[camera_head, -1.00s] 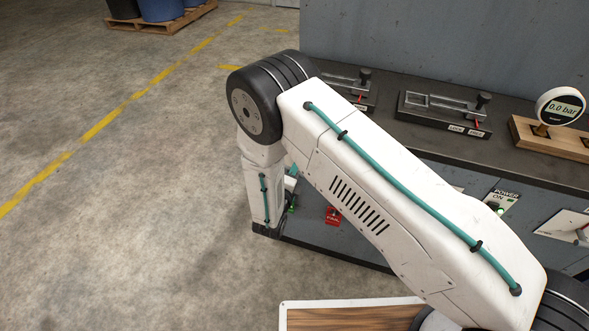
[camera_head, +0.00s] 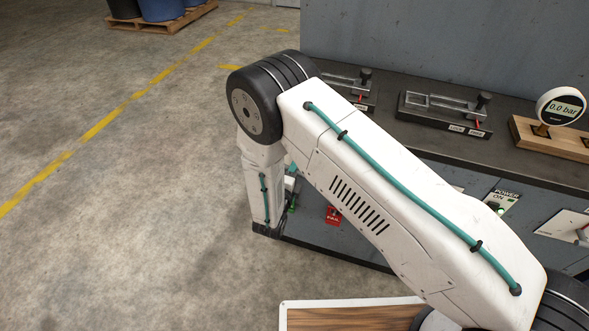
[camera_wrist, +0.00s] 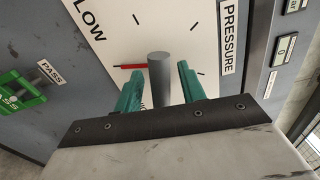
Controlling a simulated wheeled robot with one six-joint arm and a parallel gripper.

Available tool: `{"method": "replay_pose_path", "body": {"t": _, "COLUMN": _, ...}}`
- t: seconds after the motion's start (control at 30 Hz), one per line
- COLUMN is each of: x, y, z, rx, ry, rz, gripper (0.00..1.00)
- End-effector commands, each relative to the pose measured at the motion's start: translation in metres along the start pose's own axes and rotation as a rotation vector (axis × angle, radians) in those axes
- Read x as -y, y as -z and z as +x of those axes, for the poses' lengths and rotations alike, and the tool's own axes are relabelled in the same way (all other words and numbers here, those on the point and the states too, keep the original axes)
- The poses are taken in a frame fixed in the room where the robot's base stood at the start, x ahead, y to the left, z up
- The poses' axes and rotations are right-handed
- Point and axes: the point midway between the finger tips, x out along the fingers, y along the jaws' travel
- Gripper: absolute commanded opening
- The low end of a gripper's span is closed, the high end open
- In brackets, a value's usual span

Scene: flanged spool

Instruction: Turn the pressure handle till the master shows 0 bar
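The pressure handle (camera_wrist: 160,76) is a grey round post standing out from a white dial plate (camera_wrist: 190,30) marked LOW and PRESSURE, seen in the wrist view. A red pointer (camera_wrist: 130,66) reaches left from it. My gripper (camera_wrist: 160,84) has its two teal fingers on either side of the post, with narrow gaps showing, so it looks open around it. In the head view my arm hides the handle and most of the gripper. The master gauge (camera_head: 562,106) is round and white, stands on a wooden block at the right, and reads 0.0 bar.
In the wrist view a green PASS fixture (camera_wrist: 18,95) is at the left and a small display (camera_wrist: 283,48) at the right. In the head view a red tag (camera_head: 333,215), a POWER ON switch (camera_head: 500,203) and sliding fixtures (camera_head: 445,112) are on the bench.

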Motion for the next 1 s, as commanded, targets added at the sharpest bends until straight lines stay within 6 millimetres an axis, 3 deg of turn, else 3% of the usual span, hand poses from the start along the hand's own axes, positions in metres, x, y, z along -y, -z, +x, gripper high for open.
{"method": "replay_pose_path", "body": {"t": 0.27, "x": 0.0, "y": -0.001, "z": -0.007, "rx": 0.0, "ry": 0.0, "rz": 0.001, "gripper": 0.4}}
{"method": "replay_pose_path", "body": {"t": 0.7, "x": 0.0, "y": -0.001, "z": -0.072, "rx": 0.002, "ry": 0.0, "rz": 0.0, "gripper": 0.4}}
{"method": "replay_pose_path", "body": {"t": 1.0, "x": 0.0, "y": -0.001, "z": -0.078, "rx": 0.0, "ry": 0.0, "rz": 0.001, "gripper": 0.4}}
